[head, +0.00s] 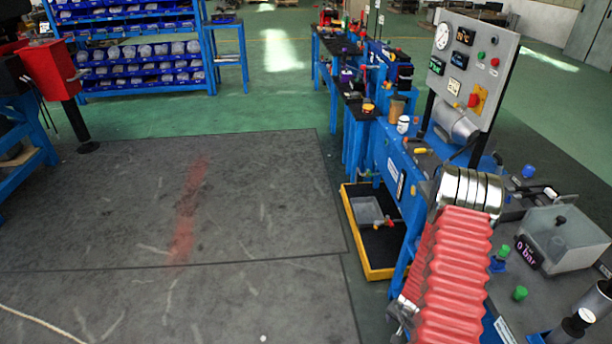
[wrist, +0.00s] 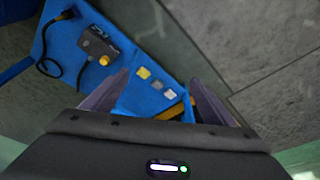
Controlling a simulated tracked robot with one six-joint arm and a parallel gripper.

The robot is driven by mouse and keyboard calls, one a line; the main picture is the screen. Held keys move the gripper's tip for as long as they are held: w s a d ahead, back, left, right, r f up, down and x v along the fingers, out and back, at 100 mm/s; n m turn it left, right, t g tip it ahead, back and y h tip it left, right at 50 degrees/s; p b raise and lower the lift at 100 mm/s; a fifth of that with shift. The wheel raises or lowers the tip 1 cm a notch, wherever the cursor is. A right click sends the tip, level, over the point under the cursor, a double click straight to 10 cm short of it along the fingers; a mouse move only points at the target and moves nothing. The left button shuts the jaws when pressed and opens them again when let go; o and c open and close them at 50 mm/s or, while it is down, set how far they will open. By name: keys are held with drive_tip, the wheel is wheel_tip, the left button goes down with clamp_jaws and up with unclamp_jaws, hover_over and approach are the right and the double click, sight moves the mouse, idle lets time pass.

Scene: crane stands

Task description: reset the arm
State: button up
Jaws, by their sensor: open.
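My gripper (wrist: 158,82) shows in the wrist view, with its two dark fingers spread apart and nothing between them. It is open and empty. Beyond the fingers is a blue surface (wrist: 135,55) with a grey box with a yellow knob (wrist: 98,46) and small yellow, grey and white squares. The fingers appear apart from it, but the distance is hard to tell. In the head view, a red ribbed sleeve with metal rings, which looks like part of my arm, rises at the lower right. The gripper's fingers cannot be made out there.
A blue workbench (head: 403,160) runs along the right, with a gauge panel (head: 470,75) and a clear box (head: 565,238) on it. A yellow-edged tray (head: 374,273) sits low beside it. Blue-bin shelves (head: 140,50) stand at the back left. The grey floor mat (head: 120,220) is clear.

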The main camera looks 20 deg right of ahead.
drive_tip(key=w+a+r+n+y, duration=0.1)
drive_tip(key=a+r+n, duration=0.1)
drive_tip(key=a+r, duration=0.35)
drive_tip(key=a+r+n+y, duration=0.1)
drive_tip(key=a+r, duration=0.2)
drive_tip(key=r, duration=0.6)
drive_tip(key=w+a+r+n+y, duration=0.1)
drive_tip(key=a+r+n, duration=0.1)
drive_tip(key=a+r, duration=0.4)
drive_tip(key=s+a+r+n+t, duration=0.1)
drive_tip(key=a+r, duration=0.4)
drive_tip(key=r, duration=0.6)
drive_tip(key=s+a+r+n+t, duration=0.1)
drive_tip(key=s+a+r+n, duration=0.3)
drive_tip(key=r, duration=0.7)
drive_tip(key=s+a+r+n+t, duration=0.2)
drive_tip(key=s+a+r, duration=0.3)
drive_tip(key=r, duration=0.6)
drive_tip(key=shift+a+h, duration=0.3)
drive_tip(key=shift+a, duration=0.2)
